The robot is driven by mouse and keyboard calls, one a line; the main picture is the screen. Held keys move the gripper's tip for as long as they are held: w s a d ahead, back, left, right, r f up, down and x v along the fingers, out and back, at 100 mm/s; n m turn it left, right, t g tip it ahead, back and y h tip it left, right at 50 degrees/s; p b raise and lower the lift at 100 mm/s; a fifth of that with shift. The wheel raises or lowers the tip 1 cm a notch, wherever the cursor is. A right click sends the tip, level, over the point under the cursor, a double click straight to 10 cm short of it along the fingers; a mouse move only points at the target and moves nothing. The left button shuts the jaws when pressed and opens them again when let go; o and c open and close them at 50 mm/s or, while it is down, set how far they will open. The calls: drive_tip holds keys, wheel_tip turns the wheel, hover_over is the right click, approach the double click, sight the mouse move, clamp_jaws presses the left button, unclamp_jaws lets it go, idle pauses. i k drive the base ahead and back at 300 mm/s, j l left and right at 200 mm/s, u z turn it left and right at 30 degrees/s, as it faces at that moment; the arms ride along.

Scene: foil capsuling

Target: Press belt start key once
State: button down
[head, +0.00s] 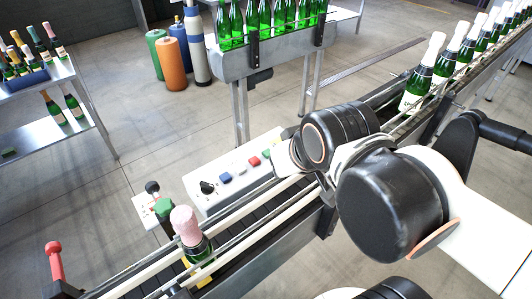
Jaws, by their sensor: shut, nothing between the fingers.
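A white control box (212,198) stands beside the conveyor belt (262,212), just left of my arm. Its sloped top carries a black knob (207,187) and a row of keys: blue (225,177), white (240,169), red (254,161) and green (266,154). No key label is readable, so I cannot tell by label which one is belt start. My arm's dark, rounded joints hang over the belt and reach toward the green end of the key row. My gripper is hidden behind my arm, so its contact with any key cannot be seen.
A pink-topped bottle (187,228) stands on the belt's near part. White-topped bottles (418,82) line its far part. A red-handled lever (53,262) is at lower left. Green bottles (265,18) stand on a raised conveyor behind. Gas cylinders (172,64) and a bottle shelf (82,85) are farther back.

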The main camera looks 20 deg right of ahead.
sight(266, 153)
drive_tip(key=l, duration=0.7)
drive_tip(key=k+l, duration=0.15)
drive_tip(key=l, duration=0.55)
